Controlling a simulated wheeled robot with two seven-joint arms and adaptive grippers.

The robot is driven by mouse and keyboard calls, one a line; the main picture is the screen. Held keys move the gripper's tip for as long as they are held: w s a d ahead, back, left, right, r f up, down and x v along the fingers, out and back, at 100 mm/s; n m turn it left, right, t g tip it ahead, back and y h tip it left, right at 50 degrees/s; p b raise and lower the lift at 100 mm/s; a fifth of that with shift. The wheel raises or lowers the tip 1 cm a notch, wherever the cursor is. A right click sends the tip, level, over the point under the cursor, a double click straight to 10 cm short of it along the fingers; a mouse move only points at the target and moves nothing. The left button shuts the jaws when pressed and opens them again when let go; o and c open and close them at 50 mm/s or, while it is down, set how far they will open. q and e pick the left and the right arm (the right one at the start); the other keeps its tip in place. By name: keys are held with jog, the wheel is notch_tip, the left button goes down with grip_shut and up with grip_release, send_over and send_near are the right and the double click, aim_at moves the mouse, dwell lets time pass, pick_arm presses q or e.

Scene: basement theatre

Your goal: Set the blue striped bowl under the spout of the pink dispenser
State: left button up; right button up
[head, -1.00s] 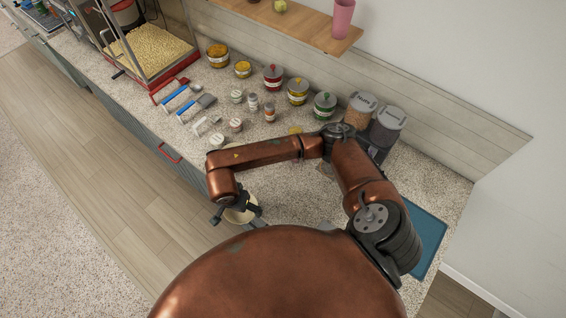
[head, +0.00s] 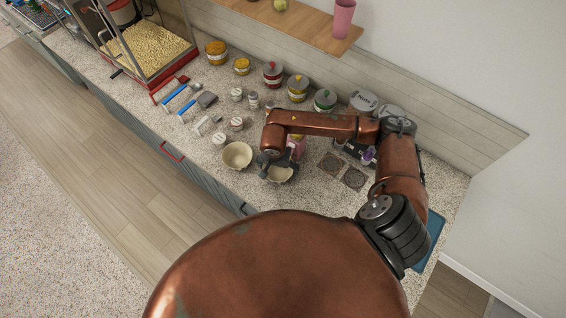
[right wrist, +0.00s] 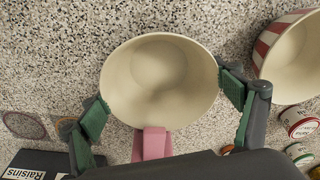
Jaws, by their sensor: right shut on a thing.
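My right gripper (head: 273,162) is shut on a cream-lined bowl (head: 281,174) at the front of the counter. In the right wrist view my green-padded fingers (right wrist: 160,92) clasp opposite sides of this bowl (right wrist: 155,75), which is empty. Its outer wall is hidden, so I cannot see its stripes. The pink dispenser (head: 298,143) is just behind the bowl, partly covered by my arm. A pink part of it (right wrist: 153,143) shows against the bowl's rim in the right wrist view. I cannot tell whether the bowl touches the counter. My left gripper is out of view.
A second bowl (head: 237,155), red-striped in the right wrist view (right wrist: 290,55), stands close to the left. Two dark patterned tiles (head: 354,179) lie to the right. Lidded jars (head: 298,87) line the wall, with small jars (head: 219,139) nearer. A blue mat (head: 430,240) is at right.

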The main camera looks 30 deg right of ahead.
aim_at(281, 173)
jog(key=shift+w+d, duration=0.3)
jog(key=shift+d, duration=0.35)
jog(key=shift+w+d, duration=0.25)
jog(key=shift+d, duration=0.35)
jog(key=shift+a+f, duration=0.1)
jog(key=shift+f, duration=0.25)
jog(key=shift+s+a, duration=0.1)
jog(key=shift+f, duration=0.1)
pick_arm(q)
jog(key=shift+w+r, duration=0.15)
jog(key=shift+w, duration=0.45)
pick_arm(e)
jog(key=o, duration=1.1)
jog(key=shift+o, duration=0.2)
pick_arm(q)
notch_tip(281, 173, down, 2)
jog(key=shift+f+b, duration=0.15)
jog(key=shift+b, duration=1)
pick_arm(e)
notch_tip(281, 173, up, 12)
jog(key=s+a, duration=0.1)
